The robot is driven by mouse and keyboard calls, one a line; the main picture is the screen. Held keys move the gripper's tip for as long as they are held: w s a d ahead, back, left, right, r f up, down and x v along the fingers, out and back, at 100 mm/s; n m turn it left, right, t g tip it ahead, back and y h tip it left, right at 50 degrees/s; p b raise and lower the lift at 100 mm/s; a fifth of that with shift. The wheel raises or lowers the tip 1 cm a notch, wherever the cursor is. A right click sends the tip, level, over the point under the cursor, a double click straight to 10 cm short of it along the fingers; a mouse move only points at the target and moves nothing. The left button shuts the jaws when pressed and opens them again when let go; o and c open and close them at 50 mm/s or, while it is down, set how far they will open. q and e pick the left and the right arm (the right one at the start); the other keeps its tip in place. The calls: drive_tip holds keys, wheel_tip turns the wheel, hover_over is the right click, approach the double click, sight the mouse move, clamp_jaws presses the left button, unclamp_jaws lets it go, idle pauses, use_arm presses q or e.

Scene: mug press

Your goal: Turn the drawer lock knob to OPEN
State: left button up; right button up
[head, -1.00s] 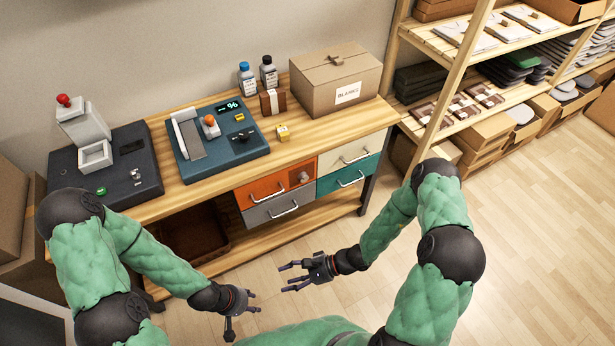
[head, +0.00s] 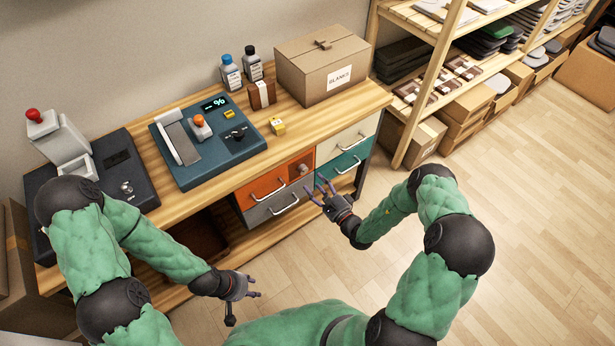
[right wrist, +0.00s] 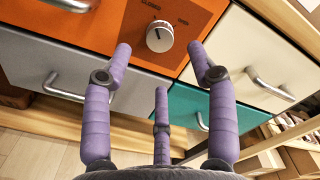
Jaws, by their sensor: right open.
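The orange drawer (head: 262,188) is shut in the bench's drawer block. Its round silver lock knob (head: 303,169) is on the right part of its front. In the right wrist view the knob (right wrist: 160,36) shows a dark mark, with small lettering above and to its right. I cannot tell exactly where the mark points. My right gripper (head: 321,187) is open and empty, just in front of the drawers, below and right of the knob. In the right wrist view its purple fingers (right wrist: 160,75) are spread below the knob, apart from it. My left gripper (head: 250,290) looks open and empty, low in front of the bench.
A grey drawer (head: 268,207) lies below, and cream (head: 347,140) and teal (head: 345,165) drawers lie to the right, all with protruding bar handles. A press (head: 205,135) and a cardboard box (head: 322,70) stand on the bench. The floor at right is clear.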

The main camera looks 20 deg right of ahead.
sight(304, 172)
drive_tip(key=b+x, duration=0.1)
drive_tip(key=x, duration=0.4)
drive_tip(key=shift+w+a, duration=0.15)
drive_tip(key=shift+w, duration=0.15)
drive_tip(key=c, duration=1.1)
